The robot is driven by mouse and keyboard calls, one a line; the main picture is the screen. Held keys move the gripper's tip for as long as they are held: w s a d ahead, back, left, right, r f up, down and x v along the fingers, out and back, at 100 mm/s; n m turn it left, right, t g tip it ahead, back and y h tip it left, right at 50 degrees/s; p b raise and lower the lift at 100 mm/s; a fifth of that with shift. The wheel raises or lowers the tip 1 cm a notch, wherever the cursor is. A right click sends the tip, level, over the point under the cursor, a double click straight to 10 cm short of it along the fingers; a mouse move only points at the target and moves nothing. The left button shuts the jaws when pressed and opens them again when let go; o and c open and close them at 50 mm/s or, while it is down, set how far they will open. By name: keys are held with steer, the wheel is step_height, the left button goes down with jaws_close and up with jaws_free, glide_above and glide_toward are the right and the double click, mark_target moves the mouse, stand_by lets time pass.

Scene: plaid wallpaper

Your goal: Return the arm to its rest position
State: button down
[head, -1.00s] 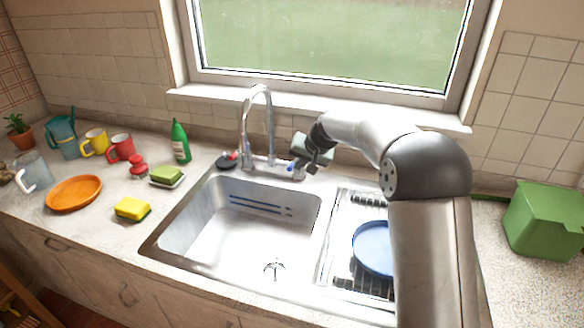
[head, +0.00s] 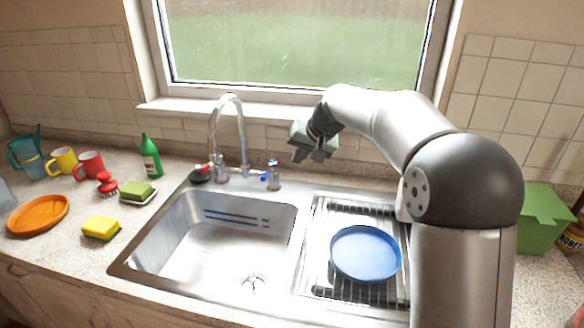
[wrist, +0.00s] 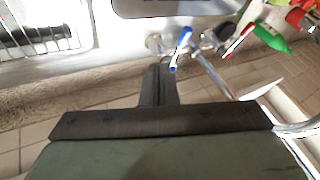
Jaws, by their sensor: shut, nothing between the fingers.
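My gripper (head: 318,156) is in the air above the back edge of the sink, right of the faucet and in front of the window sill. It is empty, and its fingers are together. In the wrist view the fingers (wrist: 158,85) show close together, pointing toward the faucet's base. My arm bends up from the right side and reaches over the drying rack toward the window.
The faucet (head: 243,140) with its blue-marked handle (head: 273,175) stands left of my gripper. A blue plate (head: 366,254) lies on the drying rack (head: 315,240). The sink basin (head: 215,245) is empty. A green box (head: 543,215) stands at right; dishes and sponges are at left.

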steer(key=s+d+f+g+h, duration=0.1)
steer(key=s+d+f, duration=0.3)
steer(key=s, duration=0.9)
steer(key=s+d+f+g+h, duration=0.1)
steer(key=s+d+f, duration=0.3)
steer(key=s+d, duration=0.4)
steer(key=s+d+f+g+h, duration=0.2)
steer(key=s+d, duration=0.4)
steer(key=s, duration=1.2)
steer(key=shift+s+d+f+m+h, duration=0.3)
steer(key=shift+f+h, duration=0.3)
steer(key=shift+f, duration=0.3)
steer(key=shift+w, duration=0.1)
